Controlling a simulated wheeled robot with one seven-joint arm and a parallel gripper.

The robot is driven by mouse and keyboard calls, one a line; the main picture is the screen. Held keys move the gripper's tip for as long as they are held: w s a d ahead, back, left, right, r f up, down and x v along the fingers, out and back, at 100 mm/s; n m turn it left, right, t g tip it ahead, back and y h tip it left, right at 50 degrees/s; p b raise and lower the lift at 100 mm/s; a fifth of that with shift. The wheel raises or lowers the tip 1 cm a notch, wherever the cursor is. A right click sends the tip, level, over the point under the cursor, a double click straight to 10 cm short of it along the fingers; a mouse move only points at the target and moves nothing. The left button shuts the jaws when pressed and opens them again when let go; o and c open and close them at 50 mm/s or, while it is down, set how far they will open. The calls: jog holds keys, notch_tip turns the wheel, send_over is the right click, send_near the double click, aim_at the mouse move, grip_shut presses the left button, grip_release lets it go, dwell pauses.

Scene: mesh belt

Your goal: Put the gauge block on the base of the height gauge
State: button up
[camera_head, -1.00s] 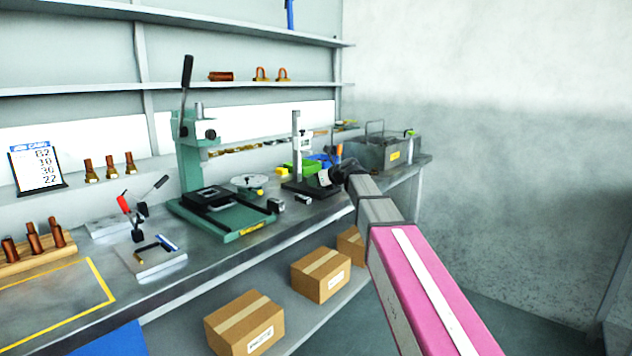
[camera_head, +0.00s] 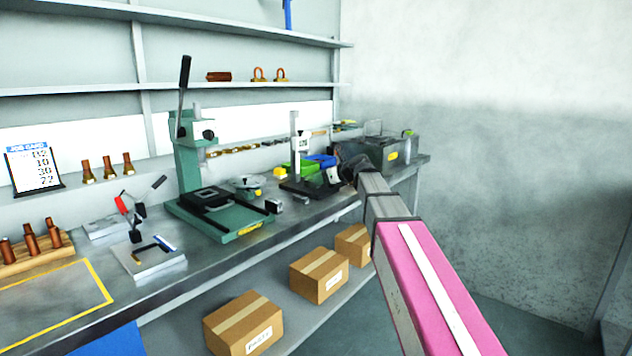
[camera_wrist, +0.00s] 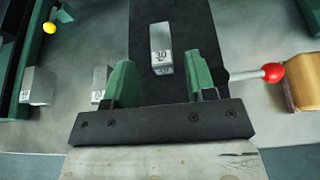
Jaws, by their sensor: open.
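The gauge block (camera_wrist: 161,45), a pale grey block marked 30, rests on the dark base (camera_wrist: 181,12) of the height gauge in the wrist view. My gripper (camera_wrist: 158,72) is open, its two green fingers on either side of the block's near end with a gap at each side. In the head view the height gauge (camera_head: 295,146) stands on the bench with its pale upright column and dark base. My dark wrist reaches its right side there, and the fingertips are hard to make out.
Two other grey blocks (camera_wrist: 38,86) (camera_wrist: 101,82) stand left of the base. A red-knobbed lever (camera_wrist: 272,72) is close to the right finger, with a brown block (camera_wrist: 303,82) beyond. The green press (camera_head: 222,215) is left of the gauge; a grey bin (camera_head: 375,152) stands behind right.

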jog(key=v, duration=0.7)
